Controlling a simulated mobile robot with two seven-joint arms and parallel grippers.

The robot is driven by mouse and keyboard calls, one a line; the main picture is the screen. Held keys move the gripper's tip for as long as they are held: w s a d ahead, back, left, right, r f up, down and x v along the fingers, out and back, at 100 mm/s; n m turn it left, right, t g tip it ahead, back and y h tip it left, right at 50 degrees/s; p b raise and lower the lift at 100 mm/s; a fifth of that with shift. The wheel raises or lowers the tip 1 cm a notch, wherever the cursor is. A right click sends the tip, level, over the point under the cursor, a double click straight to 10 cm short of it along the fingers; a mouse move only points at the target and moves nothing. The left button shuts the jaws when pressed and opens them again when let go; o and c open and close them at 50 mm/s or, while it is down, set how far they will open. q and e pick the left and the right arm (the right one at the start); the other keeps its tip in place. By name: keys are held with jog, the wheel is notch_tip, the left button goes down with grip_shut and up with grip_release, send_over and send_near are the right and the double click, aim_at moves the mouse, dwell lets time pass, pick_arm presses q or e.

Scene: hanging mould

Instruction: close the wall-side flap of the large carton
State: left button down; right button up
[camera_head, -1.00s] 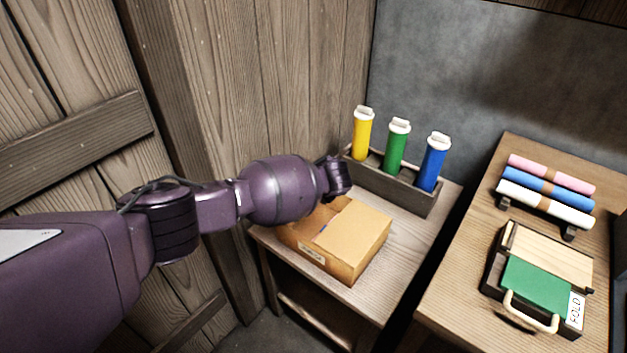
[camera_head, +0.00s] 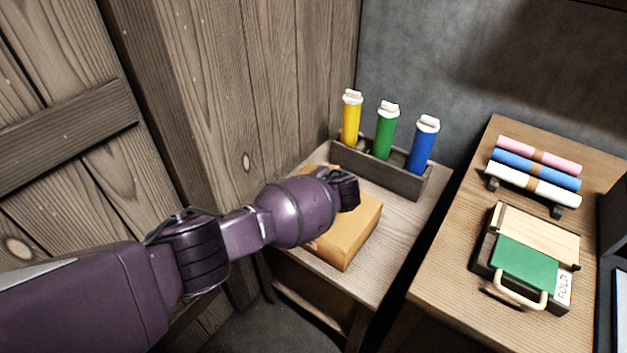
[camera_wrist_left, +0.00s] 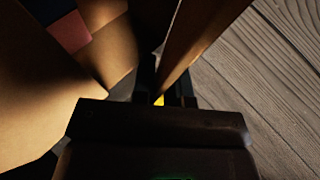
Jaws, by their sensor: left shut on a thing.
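The large carton (camera_head: 358,232) sits on the small wooden table by the plank wall. My left forearm and wrist cover its wall-side part in the head view. My left gripper (camera_head: 347,188) is over the carton's top. In the left wrist view a brown cardboard panel (camera_wrist_left: 200,35), which looks like the wall-side flap, stands steeply and runs down between the fingers (camera_wrist_left: 165,92). The gripper is shut on it. Another tan carton panel (camera_wrist_left: 40,90) fills the left of that view, with dark blue and pinkish patches beyond it. My right gripper is not in view.
A grey wooden rack (camera_head: 390,178) with yellow (camera_head: 351,120), green (camera_head: 386,132) and blue (camera_head: 422,147) tubes stands behind the carton. The plank wall (camera_head: 250,90) is close on the left. A second table (camera_head: 450,270) at right holds rolls and a green folding board (camera_head: 528,264).

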pick_arm(q)
jog(key=shift+s+d+f, duration=0.1)
jog(key=shift+s+f, duration=0.2)
jog(key=shift+f, duration=0.3)
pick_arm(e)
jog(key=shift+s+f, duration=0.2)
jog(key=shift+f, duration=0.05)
pick_arm(q)
jog(key=c, duration=1.4)
grip_release()
jog(key=shift+o, duration=0.4)
jog(key=shift+w, duration=0.1)
jog(key=shift+r, duration=0.15)
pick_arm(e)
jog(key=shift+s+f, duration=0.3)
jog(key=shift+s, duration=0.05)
pick_arm(q)
jog(key=shift+r, duration=0.1)
